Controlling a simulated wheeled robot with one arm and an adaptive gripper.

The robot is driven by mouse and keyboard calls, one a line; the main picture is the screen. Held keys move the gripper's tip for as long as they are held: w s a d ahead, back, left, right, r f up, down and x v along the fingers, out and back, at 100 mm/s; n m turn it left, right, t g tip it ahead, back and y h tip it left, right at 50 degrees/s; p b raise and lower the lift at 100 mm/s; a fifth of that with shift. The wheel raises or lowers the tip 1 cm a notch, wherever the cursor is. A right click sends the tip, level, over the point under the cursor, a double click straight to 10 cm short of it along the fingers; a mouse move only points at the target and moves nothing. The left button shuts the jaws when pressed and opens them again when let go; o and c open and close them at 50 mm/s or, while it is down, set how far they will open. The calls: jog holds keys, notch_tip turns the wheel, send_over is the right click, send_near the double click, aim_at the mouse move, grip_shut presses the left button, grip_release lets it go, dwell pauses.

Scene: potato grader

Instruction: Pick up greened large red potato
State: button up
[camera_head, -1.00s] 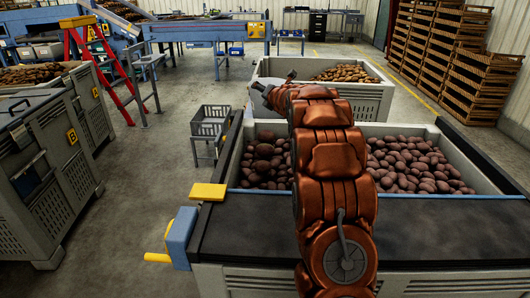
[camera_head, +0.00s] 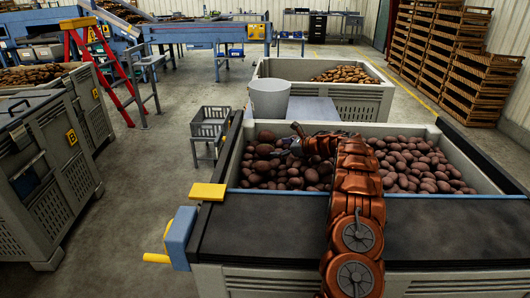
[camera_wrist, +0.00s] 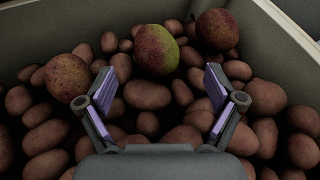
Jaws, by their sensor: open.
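A large potato with red, speckled skin and a green right side (camera_wrist: 156,50) lies on the heap in the wrist view, near the bin wall. My gripper (camera_wrist: 159,100) is open, its two purple-padded fingers spread wide and empty. The greened potato is ahead of the fingertips, roughly centred between them and not enclosed. Large speckled potatoes lie to its left (camera_wrist: 67,77) and right (camera_wrist: 217,30). In the camera_head view my gripper (camera_head: 295,142) is low over the left part of the potato bin (camera_head: 478,165); I cannot pick out the greened potato there.
Smaller reddish potatoes fill the bin around the fingers. The bin's pale wall (camera_wrist: 110,22) rises close behind the large potatoes. A grey bucket (camera_head: 269,100) stands on a table (camera_head: 315,110) behind the bin. A black belt (camera_head: 265,225) runs along the near side.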

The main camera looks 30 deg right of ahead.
aim_at(265, 149)
jog(key=shift+w+f, duration=0.1)
jog(key=shift+f, duration=0.1)
jog(key=shift+p+x, duration=0.45)
jog(key=shift+x, duration=0.65)
jog(key=shift+a+p+x, duration=0.15)
jog(key=shift+p+x, duration=0.35)
jog(key=shift+x, duration=0.3)
jog(key=shift+a+p+x, duration=0.15)
jog(key=shift+p+x, duration=0.35)
jog(key=shift+x, duration=1.25)
jog(key=shift+c, duration=0.3)
jog(key=c, duration=1.3)
